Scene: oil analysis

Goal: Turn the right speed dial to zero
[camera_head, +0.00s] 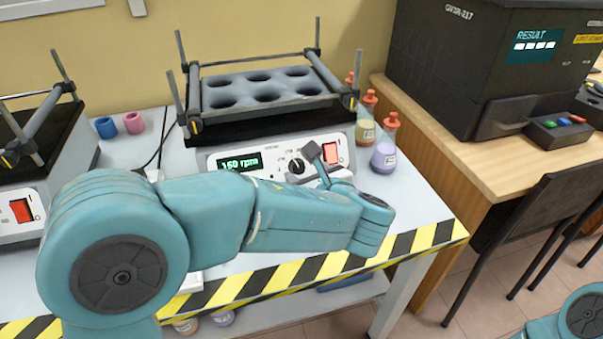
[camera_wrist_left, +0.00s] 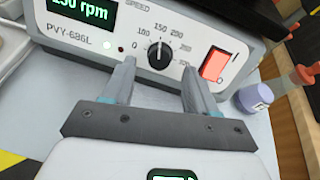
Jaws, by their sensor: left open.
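The right shaker (camera_head: 268,128) stands on the white table, and its lit green display (camera_head: 239,162) reads about 150 or 160 rpm. Its black speed dial (camera_head: 297,166) is on the front panel; the dial also shows in the left wrist view (camera_wrist_left: 159,54), with its pointer up, away from the 0 mark at the lower left. My left gripper (camera_head: 318,164) is in front of the panel. In the left wrist view my left gripper (camera_wrist_left: 158,74) is open, one finger toward each side of the dial, not closed on it. My right gripper is out of view.
A lit red switch (camera_head: 332,153) is just right of the dial. Flasks with orange stoppers (camera_head: 385,147) stand beside the shaker. Another shaker (camera_head: 35,190) is at the left. A striped yellow-black edge (camera_head: 430,238) borders the table.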

